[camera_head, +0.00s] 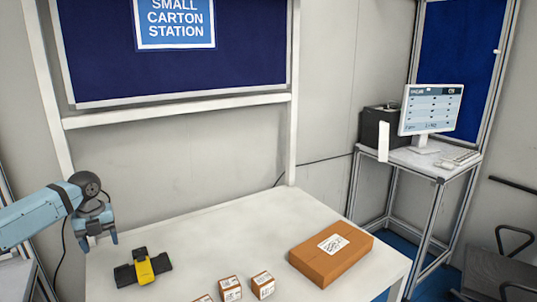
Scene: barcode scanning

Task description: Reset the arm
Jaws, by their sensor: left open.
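My left gripper (97,235) comes in from the left and hangs above the table's back left part, fingers pointing down. It is open and nothing shows between its fingers. It is apart from the yellow and black scanner (143,268), which lies on the white table (215,232) just to its lower right. My right gripper is not in view. A large brown carton (331,255) with a white label on top lies on the table's right side. Small labelled cartons (263,285) stand near the front middle; another (230,289) is beside it, and one is cut off by the bottom edge.
A side desk at the back right bears a monitor (431,110), a keyboard (460,157) and a black printer (380,128). A blue board (180,68) with a station sign stands behind the table. The table's back middle is clear. A dark chair (500,270) is at the far right.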

